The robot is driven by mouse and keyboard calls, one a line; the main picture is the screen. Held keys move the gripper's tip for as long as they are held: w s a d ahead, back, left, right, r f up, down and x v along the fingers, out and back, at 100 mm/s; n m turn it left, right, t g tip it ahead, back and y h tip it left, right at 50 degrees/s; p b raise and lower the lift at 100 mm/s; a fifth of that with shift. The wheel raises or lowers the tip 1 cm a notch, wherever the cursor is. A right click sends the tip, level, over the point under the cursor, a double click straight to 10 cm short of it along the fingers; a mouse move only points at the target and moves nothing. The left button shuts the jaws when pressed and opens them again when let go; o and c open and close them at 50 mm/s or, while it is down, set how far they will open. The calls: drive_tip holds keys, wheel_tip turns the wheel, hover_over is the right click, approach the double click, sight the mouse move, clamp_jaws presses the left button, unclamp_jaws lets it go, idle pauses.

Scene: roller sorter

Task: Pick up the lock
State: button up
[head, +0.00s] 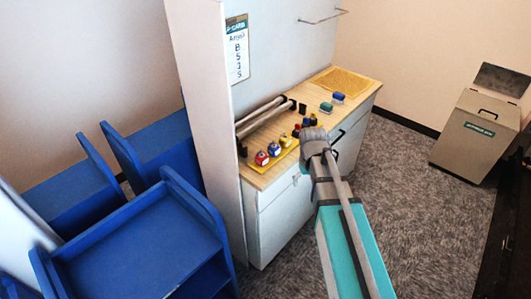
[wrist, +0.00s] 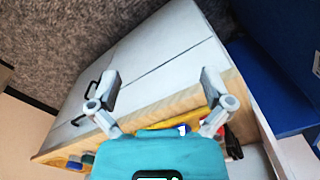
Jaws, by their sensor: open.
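Small objects stand on the wooden counter (head: 262,181) in the head view. Two round red, white and blue items (head: 274,149) sit on a yellow tray (head: 285,154). Small dark, yellow and red items (head: 297,130) stand just behind them, close to my arm. Which one is the lock is too small to tell. My gripper (wrist: 160,84) is open and empty in the wrist view, its two fingers apart over the cabinet front and counter edge. The yellow tray (wrist: 182,125) is partly hidden behind my gripper body there. In the head view my wrist covers the fingertips.
Green and blue items (head: 332,102) and a woven mat (head: 344,82) lie at the counter's far end. Metal rollers (head: 262,117) run along the wall side. A white panel (head: 212,120) closes the near end. Blue shelving (head: 140,245) stands left, a bin (head: 474,135) right. Carpet between is clear.

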drive_tip(key=w+a+r+n+p, duration=0.3)
drive_tip(key=w+a+r+p, duration=0.1)
drive_tip(key=w+a, duration=0.3)
drive_tip(key=w+a+r+n+p, duration=0.3)
drive_tip(key=w+a+r, duration=0.3)
drive_tip(key=w+a, duration=0.2)
drive_tip(key=shift+w+a+n+p, duration=0.2)
drive_tip(key=shift+a+n+p, duration=0.1)
drive_tip(key=shift+a+p, duration=0.4)
drive_tip(key=shift+f, duration=0.15)
drive_tip(key=b, duration=0.9)
hover_over(262, 156)
drive_tip(key=s, duration=0.1)
wheel_tip(262, 156, down, 8)
drive_tip(key=shift+s+d+f, duration=0.15)
drive_tip(key=shift+f, duration=0.05)
drive_tip(key=shift+f+b, duration=2.45)
drive_tip(key=shift+f, duration=0.15)
